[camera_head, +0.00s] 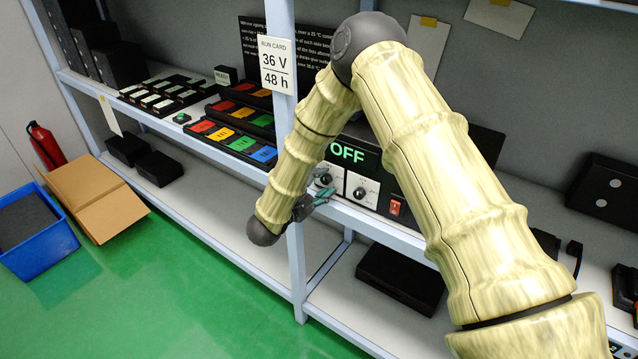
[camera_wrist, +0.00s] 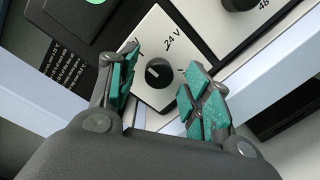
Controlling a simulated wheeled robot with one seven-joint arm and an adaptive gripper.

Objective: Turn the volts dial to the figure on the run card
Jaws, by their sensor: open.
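The run card (camera_head: 275,66) on the shelf post reads 36 V and 48 h. The volts dial (camera_wrist: 159,73) is a black round knob on a white plate labelled 24 V, with a small white mark on the knob. In the head view, its plate (camera_head: 326,174) is partly hidden by my gripper (camera_head: 322,190). In the wrist view, my gripper (camera_wrist: 162,64) is open, with its green-padded fingers on either side of the knob. No contact with the knob is visible. The display (camera_head: 347,152) above the dials reads OFF.
A second dial (camera_head: 361,191), partly labelled 48 in the wrist view (camera_wrist: 241,4), is right of the volts dial. A red switch (camera_head: 396,207) is farther right. The shelf post (camera_head: 294,235) stands close to my gripper. Trays of coloured blocks (camera_head: 232,138) lie left.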

